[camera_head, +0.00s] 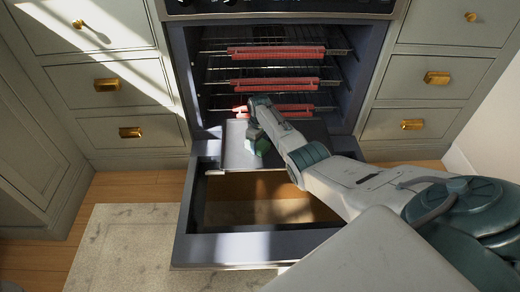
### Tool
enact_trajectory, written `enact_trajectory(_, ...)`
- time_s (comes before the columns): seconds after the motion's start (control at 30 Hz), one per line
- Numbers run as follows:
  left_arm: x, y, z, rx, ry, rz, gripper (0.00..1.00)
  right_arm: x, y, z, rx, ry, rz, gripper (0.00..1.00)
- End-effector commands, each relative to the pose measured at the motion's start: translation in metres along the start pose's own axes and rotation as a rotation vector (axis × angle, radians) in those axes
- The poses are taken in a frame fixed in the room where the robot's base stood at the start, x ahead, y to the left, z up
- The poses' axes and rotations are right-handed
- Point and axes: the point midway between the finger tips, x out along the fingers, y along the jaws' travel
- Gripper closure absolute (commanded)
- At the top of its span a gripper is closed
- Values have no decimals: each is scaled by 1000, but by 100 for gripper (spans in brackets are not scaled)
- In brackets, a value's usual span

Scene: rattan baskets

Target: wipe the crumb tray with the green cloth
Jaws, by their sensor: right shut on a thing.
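My right arm reaches in from the lower right, and my right gripper (255,132) is over the middle of the tray. It is shut on the green cloth (261,147), a small dark green patch at the tray's surface. The arm and gripper hide part of the cloth and the right part of the tray. I cannot tell how firmly the cloth touches the tray. My left gripper is not in view.
The oven (345,70) has wire racks with red front guards (276,52) above the tray. Grey-green cabinets with brass handles (107,85) stand on both sides.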

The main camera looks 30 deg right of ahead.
Motion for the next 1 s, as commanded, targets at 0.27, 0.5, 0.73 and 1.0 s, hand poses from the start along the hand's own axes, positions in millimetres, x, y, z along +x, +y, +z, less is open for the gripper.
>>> enact_trajectory(0.27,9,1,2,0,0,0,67,-3,9,10,2,-3,1,61)
enact_trajectory(0.5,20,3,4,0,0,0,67,-4,23,26,2,-2,0,61)
enact_trajectory(0.73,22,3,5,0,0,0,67,-3,28,31,1,-1,0,61)
enact_trajectory(1.0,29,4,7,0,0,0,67,-2,42,47,2,-2,1,61)
